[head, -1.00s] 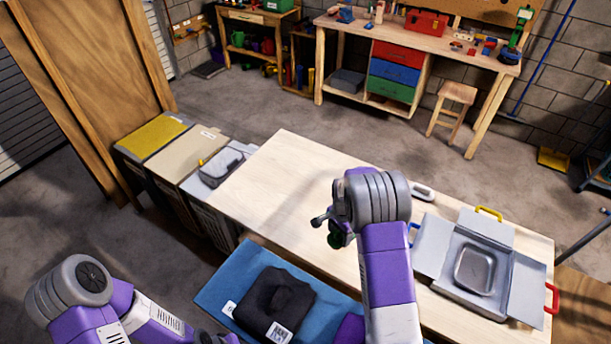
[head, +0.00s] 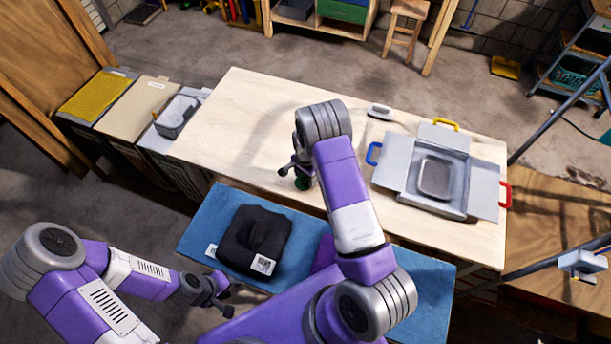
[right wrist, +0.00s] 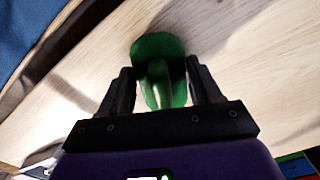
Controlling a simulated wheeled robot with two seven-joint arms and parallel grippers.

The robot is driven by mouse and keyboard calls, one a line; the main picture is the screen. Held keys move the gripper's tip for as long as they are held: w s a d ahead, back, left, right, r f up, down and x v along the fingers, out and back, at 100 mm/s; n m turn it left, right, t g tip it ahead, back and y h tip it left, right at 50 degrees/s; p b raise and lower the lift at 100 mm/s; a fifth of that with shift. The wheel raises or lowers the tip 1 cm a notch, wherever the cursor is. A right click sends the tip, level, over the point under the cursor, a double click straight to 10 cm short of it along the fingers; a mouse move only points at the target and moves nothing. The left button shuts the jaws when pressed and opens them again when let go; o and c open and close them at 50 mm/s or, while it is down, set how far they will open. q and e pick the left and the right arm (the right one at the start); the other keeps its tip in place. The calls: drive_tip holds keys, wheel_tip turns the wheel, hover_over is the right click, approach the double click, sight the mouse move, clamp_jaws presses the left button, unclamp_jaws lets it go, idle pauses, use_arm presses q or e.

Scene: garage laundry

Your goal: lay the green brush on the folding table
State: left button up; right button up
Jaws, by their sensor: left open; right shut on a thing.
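The green brush (right wrist: 158,60) is between the fingers of my right gripper (right wrist: 158,88), which is shut on it. My left gripper (head: 228,296) is open and empty, in front of the blue mat, away from the table.
A blue mat (head: 200,225) with a folded black cloth (head: 255,238) lies in front of the table. An open grey box (head: 400,178) with a metal tray and a small white-grey object (head: 380,111) are on the table's right half. Bins (head: 130,104) stand left. The table's left half is clear.

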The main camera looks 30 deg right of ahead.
drive_tip(key=shift+f, duration=0.2)
drive_tip(key=o, duration=0.9)
drive_tip(key=shift+o, duration=0.2)
drive_tip(key=shift+r, duration=0.1)
wheel_tip(320, 180, up, 12)
drive_tip(key=shift+r+b, duration=0.15)
drive_tip(key=shift+b, duration=0.2)
